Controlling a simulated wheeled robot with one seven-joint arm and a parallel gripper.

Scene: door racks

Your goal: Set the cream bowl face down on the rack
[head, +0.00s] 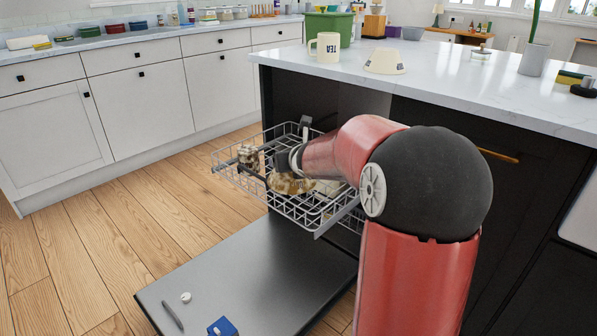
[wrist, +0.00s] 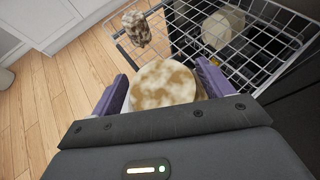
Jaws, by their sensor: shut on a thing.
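The cream bowl (wrist: 163,84), with brown blotches, is between the purple fingers of my gripper (wrist: 160,78) in the wrist view. The fingers are shut on its two sides. In the head view the blotched bowl (head: 291,185) is at the pulled-out wire rack (head: 318,214), beneath my gripper (head: 279,166). My wrist partly covers it there. The rack's wires (wrist: 243,71) show just beyond the bowl in the wrist view. I cannot tell whether the bowl touches the rack, or which way its mouth faces.
A blotched cup-like item (wrist: 136,29) stands at the rack's left, and another cream piece (wrist: 222,27) lies deeper inside. The open door (head: 245,280) below carries small objects. The counter (head: 450,85) holds a TEA mug (head: 327,48) and an upturned cream vessel (head: 384,63).

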